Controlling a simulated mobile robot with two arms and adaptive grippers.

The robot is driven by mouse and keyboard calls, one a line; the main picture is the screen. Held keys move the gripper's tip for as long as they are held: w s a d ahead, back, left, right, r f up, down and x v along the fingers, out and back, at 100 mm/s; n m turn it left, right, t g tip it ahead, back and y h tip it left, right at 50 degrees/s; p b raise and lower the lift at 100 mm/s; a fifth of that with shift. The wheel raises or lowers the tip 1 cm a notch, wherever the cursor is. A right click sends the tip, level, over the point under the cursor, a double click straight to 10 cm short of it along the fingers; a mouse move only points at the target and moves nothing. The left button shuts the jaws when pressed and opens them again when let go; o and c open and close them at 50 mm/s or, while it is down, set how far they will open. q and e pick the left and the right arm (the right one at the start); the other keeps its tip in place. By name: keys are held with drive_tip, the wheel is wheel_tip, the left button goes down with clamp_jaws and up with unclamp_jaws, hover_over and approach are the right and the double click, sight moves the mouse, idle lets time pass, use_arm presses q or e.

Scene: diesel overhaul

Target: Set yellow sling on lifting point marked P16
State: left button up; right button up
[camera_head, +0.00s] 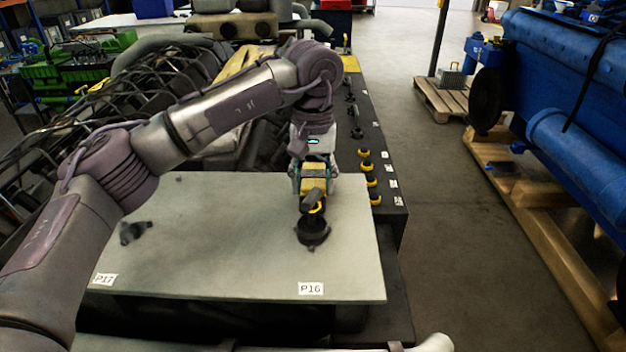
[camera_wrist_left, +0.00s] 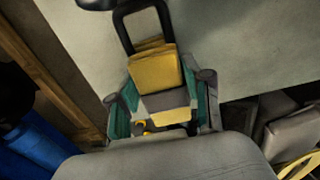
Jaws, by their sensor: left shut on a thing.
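The yellow sling (camera_head: 313,184) is between the fingers of my left gripper (camera_head: 313,178), which is shut on it above the pale plate (camera_head: 230,230). A dark loop hangs at the sling's end, just above the black lifting point (camera_head: 313,233) by the P16 label (camera_head: 311,288). I cannot tell whether loop and lifting point touch. In the left wrist view, the teal-edged gripper (camera_wrist_left: 160,88) holds the folded yellow sling (camera_wrist_left: 154,70), and the dark loop (camera_wrist_left: 125,30) reaches out over the plate. My right gripper is not in view.
A second black lifting point (camera_head: 132,232) stands on the plate's left by the P17 label (camera_head: 104,279). Several black and yellow pieces (camera_head: 371,180) sit along the dark rail at right. Dark cables and engine parts crowd the left back. A blue engine (camera_head: 570,100) stands at right.

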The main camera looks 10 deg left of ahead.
use_arm(q)
drive_tip(key=shift+f+b, duration=0.65)
drive_tip(key=shift+f, duration=0.25)
idle(0.6)
drive_tip(key=o, duration=1.5)
wheel_tip(320, 180, up, 12)
drive_tip(key=shift+r, duration=0.1)
